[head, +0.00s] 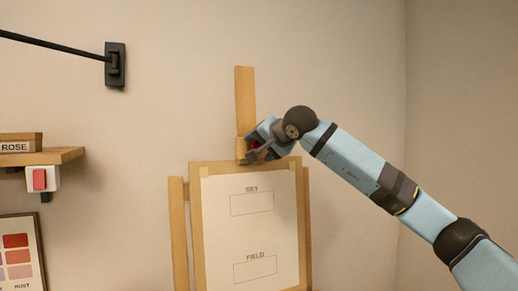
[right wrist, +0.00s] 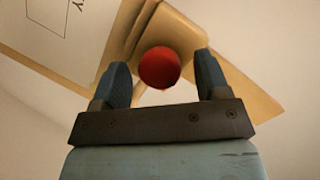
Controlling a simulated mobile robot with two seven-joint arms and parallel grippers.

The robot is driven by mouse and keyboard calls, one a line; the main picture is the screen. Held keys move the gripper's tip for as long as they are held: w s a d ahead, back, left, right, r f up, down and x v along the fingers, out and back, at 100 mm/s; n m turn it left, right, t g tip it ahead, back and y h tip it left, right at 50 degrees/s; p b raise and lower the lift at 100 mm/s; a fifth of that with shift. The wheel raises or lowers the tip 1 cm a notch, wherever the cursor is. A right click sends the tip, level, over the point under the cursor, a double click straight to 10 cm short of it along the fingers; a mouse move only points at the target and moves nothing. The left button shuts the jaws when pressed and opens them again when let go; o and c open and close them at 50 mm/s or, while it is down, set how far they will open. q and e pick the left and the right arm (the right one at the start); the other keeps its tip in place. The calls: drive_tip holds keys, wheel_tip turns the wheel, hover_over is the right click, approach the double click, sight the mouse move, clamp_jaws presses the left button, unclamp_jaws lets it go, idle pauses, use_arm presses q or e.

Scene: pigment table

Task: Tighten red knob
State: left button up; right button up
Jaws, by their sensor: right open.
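The red knob (right wrist: 159,67) is round and sits at the top of the wooden easel, by the clamp on its mast (head: 245,95). In the head view only a bit of the red knob (head: 255,144) shows, mostly hidden by my right gripper (head: 258,150). In the right wrist view my right gripper (right wrist: 162,75) is open, with one finger on each side of the knob. A gap shows between the knob and each finger. My left gripper is not in view.
The easel holds a board with a paper (head: 225,222) marked SKY and FIELD. A wooden shelf (head: 60,155) with a ROSE box (head: 20,143) and a red switch (head: 40,179) is at the left. A framed color chart (head: 20,255) hangs below. A black wall bracket (head: 115,64) is above.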

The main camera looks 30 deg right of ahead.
drive_tip(key=b+v, duration=0.3)
drive_tip(key=v, duration=1)
drive_tip(key=shift+d+f, duration=0.1)
